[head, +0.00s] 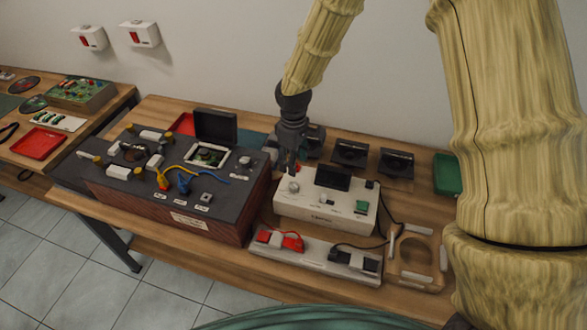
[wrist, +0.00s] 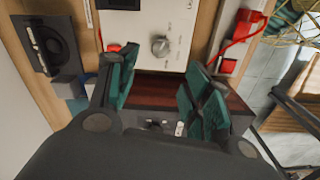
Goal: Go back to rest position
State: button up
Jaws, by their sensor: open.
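My gripper (head: 291,168) hangs pointing down at the left end of the white device (head: 325,210), close above its round knob (head: 293,187). I cannot tell from the head view whether it touches the device. In the wrist view my gripper (wrist: 165,88) shows its two green-padded fingers spread apart with nothing held between them. The silver knob (wrist: 160,46) on the white panel lies beyond the fingertips. My arm comes down from the top of the head view, bent well out over the table.
A dark box (head: 150,205) with wires and an open lid stands left of the white device. A strip with red and black connectors (head: 315,258) lies in front. Black speaker-like units (head: 350,153) stand behind. Free room is above the table.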

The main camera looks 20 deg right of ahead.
jog(key=shift+r, duration=0.65)
jog(key=shift+r, duration=0.1)
